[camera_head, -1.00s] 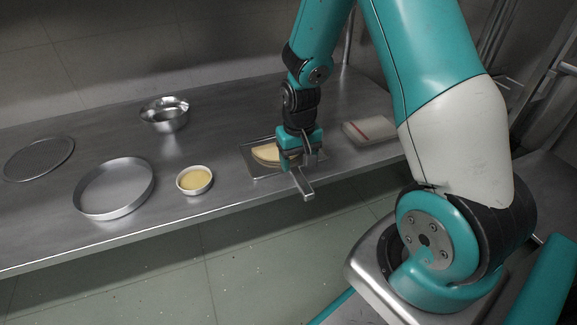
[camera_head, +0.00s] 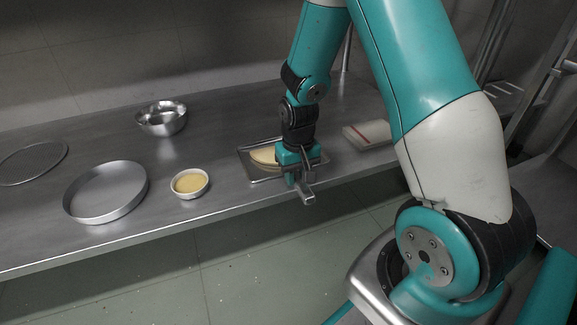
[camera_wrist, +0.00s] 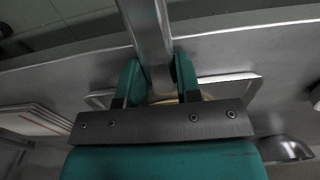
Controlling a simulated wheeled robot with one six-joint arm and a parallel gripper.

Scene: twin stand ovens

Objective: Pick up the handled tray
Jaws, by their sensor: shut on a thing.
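The handled tray (camera_head: 246,171) is a shallow rectangular metal tray near the front edge of the steel table, with a flat handle (camera_head: 307,196) pointing out past that edge. A pale yellow round food (camera_head: 262,156) lies on it, partly hidden by my gripper. My gripper (camera_head: 298,178) points down at the tray's front side and is shut on the handle. In the wrist view, the handle (camera_wrist: 150,40) runs between the two fingers, and a corner of the tray (camera_wrist: 246,82) shows beyond them. I cannot tell whether the tray is clear of the table.
Left of the tray stand a small white bowl of yellow contents (camera_head: 190,184), a round metal pan (camera_head: 105,192), a shiny steel bowl (camera_head: 162,119) and a flat round disc or screen (camera_head: 32,162). A pale box with a red stripe (camera_head: 368,135) lies close on the right.

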